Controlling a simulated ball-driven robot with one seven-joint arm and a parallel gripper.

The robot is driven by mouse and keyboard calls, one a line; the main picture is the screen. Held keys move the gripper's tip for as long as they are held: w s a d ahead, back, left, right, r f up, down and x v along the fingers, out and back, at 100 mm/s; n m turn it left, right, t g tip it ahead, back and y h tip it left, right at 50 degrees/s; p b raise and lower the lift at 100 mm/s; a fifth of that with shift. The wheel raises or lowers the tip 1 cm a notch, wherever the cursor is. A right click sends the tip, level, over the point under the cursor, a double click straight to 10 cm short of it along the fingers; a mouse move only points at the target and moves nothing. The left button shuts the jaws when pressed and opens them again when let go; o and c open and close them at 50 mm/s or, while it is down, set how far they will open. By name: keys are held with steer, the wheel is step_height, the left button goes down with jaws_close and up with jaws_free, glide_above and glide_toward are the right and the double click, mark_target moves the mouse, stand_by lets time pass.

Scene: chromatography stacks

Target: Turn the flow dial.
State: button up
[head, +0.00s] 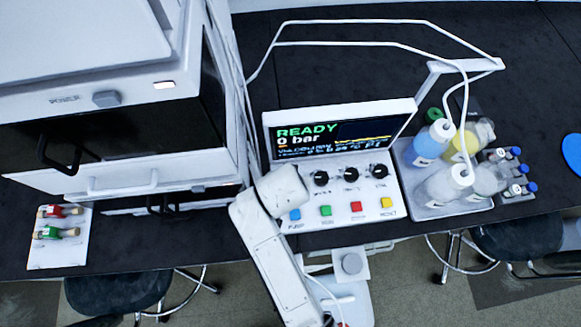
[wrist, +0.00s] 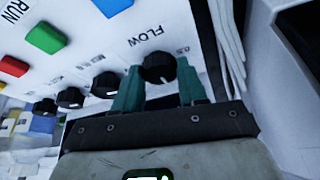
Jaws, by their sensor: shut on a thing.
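The flow dial (wrist: 158,67) is a round black knob with a white pointer mark, beside the printed word FLOW in the wrist view. My gripper (wrist: 160,70) has its green fingers on either side of this dial and is shut on it. In the head view my white arm covers the flow dial and the gripper. The dial sits on the white control panel (head: 341,217), whose tilted screen (head: 338,131) reads READY and 0 bar.
Other black dials (head: 351,174) stand in a row beside the flow dial. Coloured buttons (head: 326,210) lie along the panel in front of them. A grey tray (head: 436,209) of bottles is right of the panel. A large white instrument (head: 120,110) stands close on the left.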

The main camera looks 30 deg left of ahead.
steer(key=o, duration=1.1)
steer(key=shift+c, duration=0.2)
steer(key=v, duration=1)
steer(key=shift+s+r, duration=0.2)
steer(key=shift+r, duration=0.15)
steer(key=shift+d, duration=0.1)
